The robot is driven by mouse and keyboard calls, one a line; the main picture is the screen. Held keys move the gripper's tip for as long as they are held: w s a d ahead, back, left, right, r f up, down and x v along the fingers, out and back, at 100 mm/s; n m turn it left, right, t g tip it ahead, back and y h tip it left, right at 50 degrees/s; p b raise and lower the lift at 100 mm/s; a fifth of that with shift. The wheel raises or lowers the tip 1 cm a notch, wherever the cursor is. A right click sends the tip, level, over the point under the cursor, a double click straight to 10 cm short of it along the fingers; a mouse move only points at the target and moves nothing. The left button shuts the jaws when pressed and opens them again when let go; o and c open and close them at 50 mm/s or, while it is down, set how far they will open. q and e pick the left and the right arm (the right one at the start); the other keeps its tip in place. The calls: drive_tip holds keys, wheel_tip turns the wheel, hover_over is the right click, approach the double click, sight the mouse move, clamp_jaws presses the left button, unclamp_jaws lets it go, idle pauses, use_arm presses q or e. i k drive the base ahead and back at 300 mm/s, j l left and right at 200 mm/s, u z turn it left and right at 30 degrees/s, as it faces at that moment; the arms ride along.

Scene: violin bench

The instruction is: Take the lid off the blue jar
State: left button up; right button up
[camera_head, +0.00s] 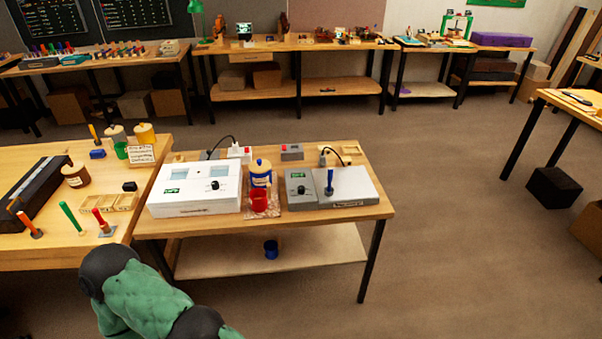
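The blue jar (261,178) stands upright on the small wooden table in the middle, between a white box-shaped device and a grey one. It has a pale label on its front, and its blue lid (261,163) with a small knob sits on top. A red cup (259,200) stands right in front of it and hides its lower part. Part of a green arm of mine shows at the bottom left, well short of the table. Neither of my grippers is in view.
The white device (196,193) is left of the jar, and the grey device (335,199) with an upright blue handle is right. A larger bench (40,257) with tools adjoins on the left.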

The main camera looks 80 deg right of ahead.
sight(260, 166)
drive_tip(key=z, duration=3.1)
drive_tip(key=i+j, duration=0.05)
